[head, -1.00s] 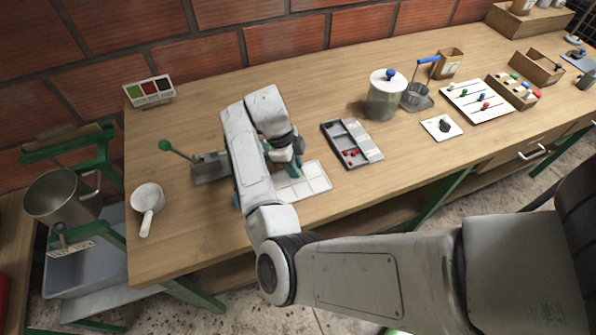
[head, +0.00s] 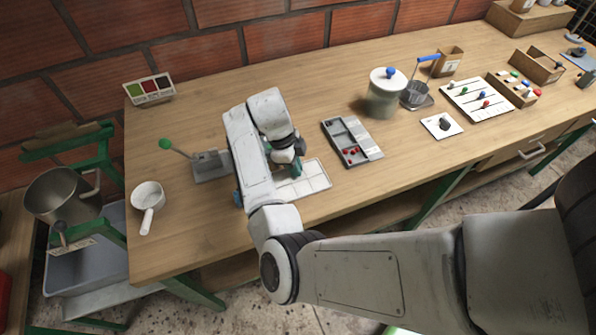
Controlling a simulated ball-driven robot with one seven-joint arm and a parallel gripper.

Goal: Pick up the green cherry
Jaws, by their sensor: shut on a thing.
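My gripper (head: 290,168) is low over the white sectioned tray (head: 313,180), with its fingers largely hidden by my arm. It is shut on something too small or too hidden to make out. I cannot see a green cherry anywhere in view.
A lever device with a green knob (head: 165,144) stands left of my arm. A white ladle-like cup (head: 147,197) lies at the left edge. A lidded jar (head: 386,98) stands behind the grey tray. Free wood lies front right of the white tray.

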